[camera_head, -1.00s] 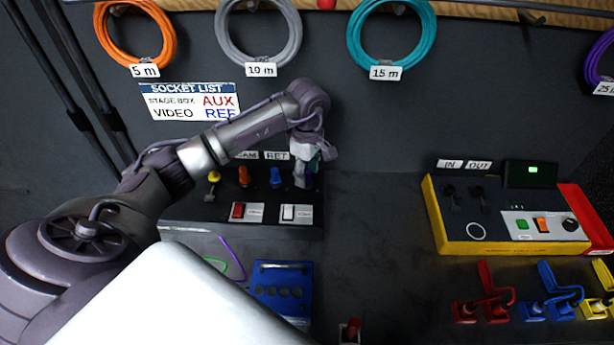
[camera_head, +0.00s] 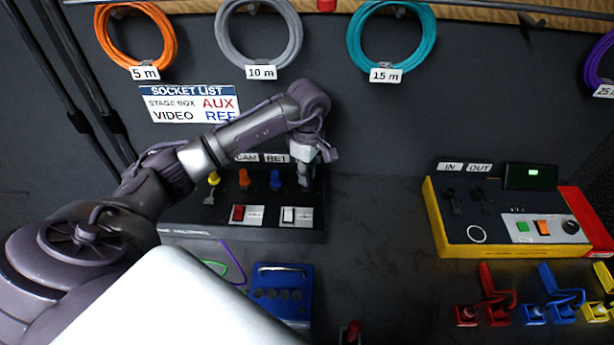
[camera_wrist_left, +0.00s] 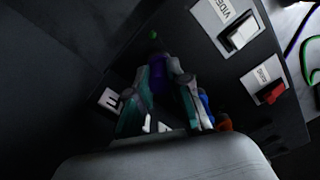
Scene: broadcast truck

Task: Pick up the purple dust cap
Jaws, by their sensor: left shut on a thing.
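The purple dust cap (camera_wrist_left: 159,74) shows in the left wrist view, between the fingertips of my left gripper (camera_wrist_left: 168,82), by the dark socket panel (camera_wrist_left: 125,72). In the head view my left gripper (camera_head: 305,173) is at the right end of this panel, beside the blue cap (camera_head: 276,180). It is shut on the purple cap, which it hides in the head view. I cannot tell whether the cap is still on its socket. My right gripper is not in view.
Yellow (camera_head: 213,178) and orange (camera_head: 244,178) caps stand left of the blue one. Red (camera_head: 239,213) and white (camera_head: 289,215) switches are in front. A blue box (camera_head: 280,290) lies nearer. A yellow-edged unit (camera_head: 510,215) stands right, with clear bench between.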

